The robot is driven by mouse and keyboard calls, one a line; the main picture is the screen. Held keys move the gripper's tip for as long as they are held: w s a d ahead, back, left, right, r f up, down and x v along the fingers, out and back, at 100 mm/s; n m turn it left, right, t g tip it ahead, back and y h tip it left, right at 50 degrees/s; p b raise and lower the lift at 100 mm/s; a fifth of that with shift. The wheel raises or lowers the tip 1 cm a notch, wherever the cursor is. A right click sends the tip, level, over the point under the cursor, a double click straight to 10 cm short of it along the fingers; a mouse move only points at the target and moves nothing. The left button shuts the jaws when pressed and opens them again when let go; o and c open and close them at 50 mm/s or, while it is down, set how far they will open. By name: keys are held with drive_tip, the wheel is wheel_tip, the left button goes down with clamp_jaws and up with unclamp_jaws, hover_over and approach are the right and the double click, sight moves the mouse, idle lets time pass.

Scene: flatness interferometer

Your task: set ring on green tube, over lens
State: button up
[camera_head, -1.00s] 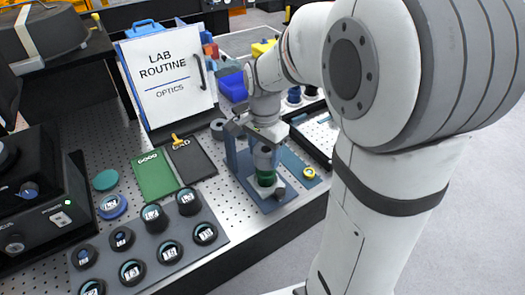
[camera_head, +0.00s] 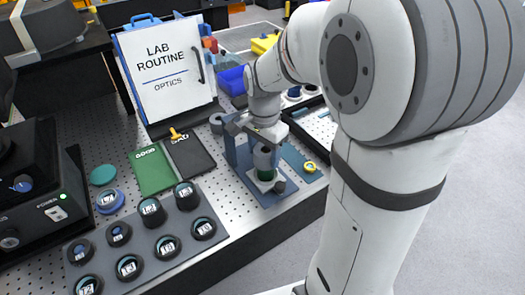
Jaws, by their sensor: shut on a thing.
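The lens is not visible; the ring and gripper cover the tube's top.
Left are a green GOOD mat (camera_head: 152,172), a black BAD mat (camera_head: 191,153) and a grey tray (camera_head: 187,240) of several labelled optics. The lab routine board (camera_head: 165,70) stands behind. The perforated table (camera_head: 225,180) has free room between.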

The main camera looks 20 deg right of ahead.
drive_tip(key=shift+f, duration=0.3)
drive_tip(key=o, duration=1)
wheel_tip(320, 180, up, 8)
drive_tip(key=shift+f, duration=0.1)
idle(0.4)
